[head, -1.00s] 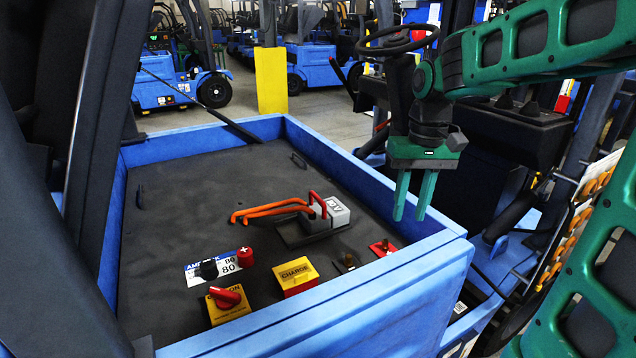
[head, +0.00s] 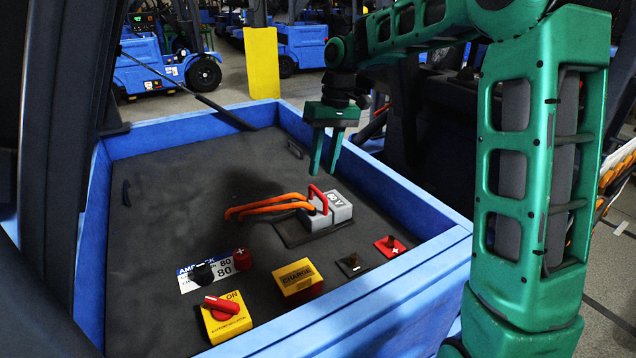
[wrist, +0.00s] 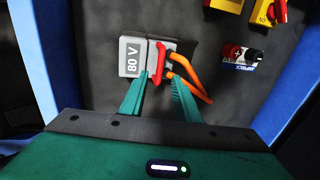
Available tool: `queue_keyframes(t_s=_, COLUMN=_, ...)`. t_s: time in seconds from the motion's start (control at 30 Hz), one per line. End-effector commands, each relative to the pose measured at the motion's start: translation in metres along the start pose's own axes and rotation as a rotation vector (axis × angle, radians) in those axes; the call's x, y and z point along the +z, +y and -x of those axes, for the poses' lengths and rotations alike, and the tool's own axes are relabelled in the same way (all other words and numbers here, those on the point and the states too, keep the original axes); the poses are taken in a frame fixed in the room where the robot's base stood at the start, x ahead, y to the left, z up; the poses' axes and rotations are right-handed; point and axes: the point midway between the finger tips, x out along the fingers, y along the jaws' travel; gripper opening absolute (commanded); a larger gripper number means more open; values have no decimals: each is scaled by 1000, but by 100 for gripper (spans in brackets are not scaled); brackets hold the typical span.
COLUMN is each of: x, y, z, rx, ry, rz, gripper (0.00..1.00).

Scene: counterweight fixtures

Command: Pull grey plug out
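The grey plug (head: 315,219) sits against the grey socket block (head: 341,209) marked 80 V, on the dark floor of a blue-walled tray. A red handle (head: 318,198) stands up from the plug, and two orange cables (head: 270,207) run from it to the left. My gripper (head: 323,173) is open and empty, pointing down above the plug and socket. In the wrist view the open fingers (wrist: 159,80) appear with the red handle (wrist: 162,62) between their tips; the handle looks apart from them. The plug (wrist: 154,47) is partly hidden by its handle there.
A yellow CHARGE box (head: 299,280), a red rotary switch (head: 222,305), red and black terminals (head: 242,259) and two small studs stand near the tray's front. The blue tray wall (head: 400,197) rises to the right.

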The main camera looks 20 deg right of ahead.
Motion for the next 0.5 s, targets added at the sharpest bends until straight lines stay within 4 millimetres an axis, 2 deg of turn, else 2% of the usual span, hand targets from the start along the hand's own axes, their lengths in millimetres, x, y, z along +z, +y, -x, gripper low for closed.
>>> queue_keyframes(t_s=0.2, x=1, y=1, z=-35, rx=0, ry=-2, rz=-2, gripper=29)
queue_keyframes(t_s=0.5, x=0, y=1, z=-55, rx=1, ry=1, rz=-2, gripper=29)
